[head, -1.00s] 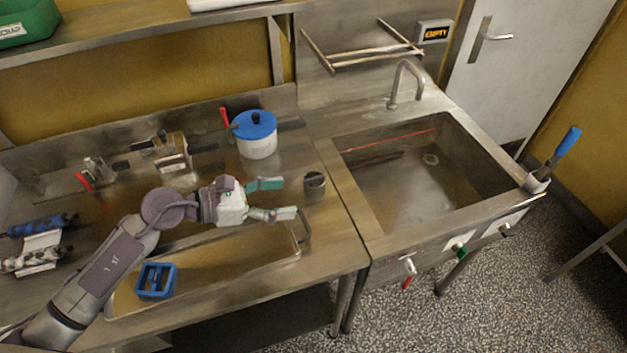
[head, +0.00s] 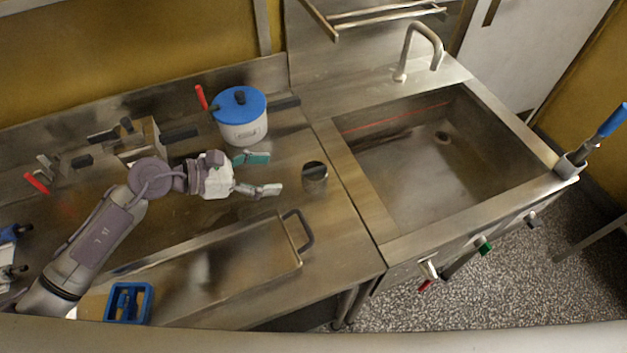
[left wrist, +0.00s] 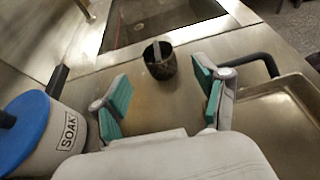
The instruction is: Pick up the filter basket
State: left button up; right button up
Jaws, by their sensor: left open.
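The filter basket (head: 314,177) is a small dark metal cup standing upright on the steel counter, left of the sink. It also shows in the left wrist view (left wrist: 160,62), beyond the fingertips and roughly between them, with a light strip across its mouth. My left gripper (head: 264,174) is open and empty, just left of the basket in the head view, fingers pointing toward it. Its green-padded fingers show in the left wrist view (left wrist: 166,96). Nothing touches the basket.
A white pot with a blue lid (head: 240,116), labelled SOAK, stands behind my left gripper. A shallow tray (head: 215,262) with a dark handle lies in front, with a blue holder (head: 128,302) at its left end. The sink (head: 440,165) is to the right.

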aim_at(303, 176)
pick_arm(q)
notch_tip(303, 176, down, 3)
jog(key=shift+w+r+b, duration=0.15)
jog(key=shift+r+b, duration=0.05)
jog(key=shift+b, duration=0.55)
jog(key=shift+d+f, duration=0.1)
jog(key=p+x, duration=0.2)
jog(key=x, duration=0.6)
jog(key=shift+w+d, duration=0.15)
jog(key=shift+d, duration=0.05)
jog(key=shift+w+d+p, duration=0.15)
jog(key=shift+d+p, duration=0.1)
jog(key=shift+p, duration=0.1)
jog(key=x, duration=0.1)
jog(key=p+x, duration=0.1)
jog(key=x, duration=0.2)
jog(key=shift+w+d+p, duration=0.3)
jog(key=shift+d, duration=0.05)
jog(key=shift+a, duration=0.1)
jog(key=shift+c, duration=1)
jog(key=c, duration=0.8)
pick_arm(e)
jog(key=shift+w+d+r, duration=0.15)
jog(key=shift+w+r, duration=0.35)
jog(key=shift+r, duration=0.35)
pick_arm(q)
jog(key=shift+r, duration=0.2)
